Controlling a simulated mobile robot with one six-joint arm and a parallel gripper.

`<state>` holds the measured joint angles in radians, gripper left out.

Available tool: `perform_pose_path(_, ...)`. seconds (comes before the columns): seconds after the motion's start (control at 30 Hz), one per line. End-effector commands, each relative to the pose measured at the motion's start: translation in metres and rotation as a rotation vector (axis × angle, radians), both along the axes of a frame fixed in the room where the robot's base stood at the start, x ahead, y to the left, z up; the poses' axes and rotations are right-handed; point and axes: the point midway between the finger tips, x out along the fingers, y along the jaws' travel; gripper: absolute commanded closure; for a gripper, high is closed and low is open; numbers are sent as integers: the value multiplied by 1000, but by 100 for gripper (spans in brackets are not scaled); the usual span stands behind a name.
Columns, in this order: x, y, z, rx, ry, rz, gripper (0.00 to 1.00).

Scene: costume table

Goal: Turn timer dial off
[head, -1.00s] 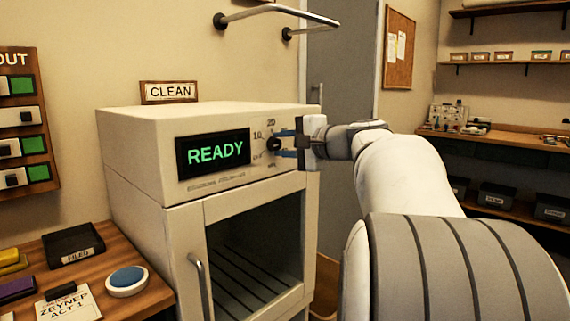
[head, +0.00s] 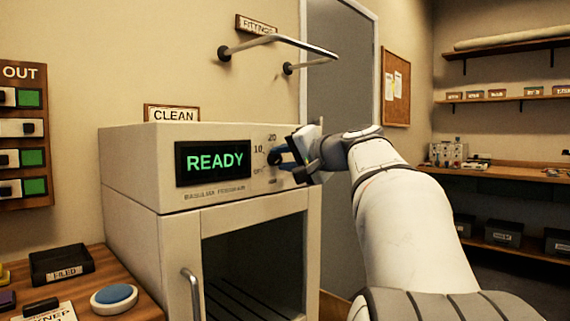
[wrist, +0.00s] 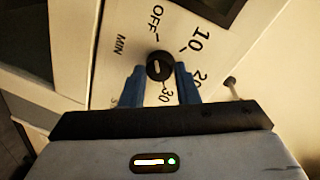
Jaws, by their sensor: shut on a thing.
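The timer dial (wrist: 158,66) is a small round black knob with a pale mark, on the white panel of the cabinet (head: 150,165). OFF, 10, 20 and 30 are printed around it. My gripper (wrist: 160,73) has its two blue fingers on either side of the knob, shut on it. In the head view my gripper (head: 280,156) reaches the panel from the right, tilted, and mostly hides the dial. The exact number the mark points to is hard to tell. The display (head: 213,163) left of the dial reads READY in green.
A cabinet door with a dark window and handle (head: 190,290) is below the panel. A metal rail (head: 280,42) juts from the wall above. A wooden table (head: 90,262) at left holds a black FILED tray (head: 62,265) and a blue button (head: 114,296).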

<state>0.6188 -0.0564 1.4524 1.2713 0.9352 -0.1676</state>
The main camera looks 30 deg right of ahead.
Motion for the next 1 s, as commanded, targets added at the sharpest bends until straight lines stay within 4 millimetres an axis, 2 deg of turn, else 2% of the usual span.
perform_pose_path(0.37, 0, 0, -1, -3, 2, 1, 95)
perform_pose_path(0.4, 0, 0, -1, -3, 2, 1, 69)
perform_pose_path(0.6, 0, 0, -1, -3, 1, 1, 52)
perform_pose_path(0.87, -1, 0, 0, -3, 0, 0, 50)
perform_pose_path(1.0, -12, -4, 2, -2, 1, -2, 50)
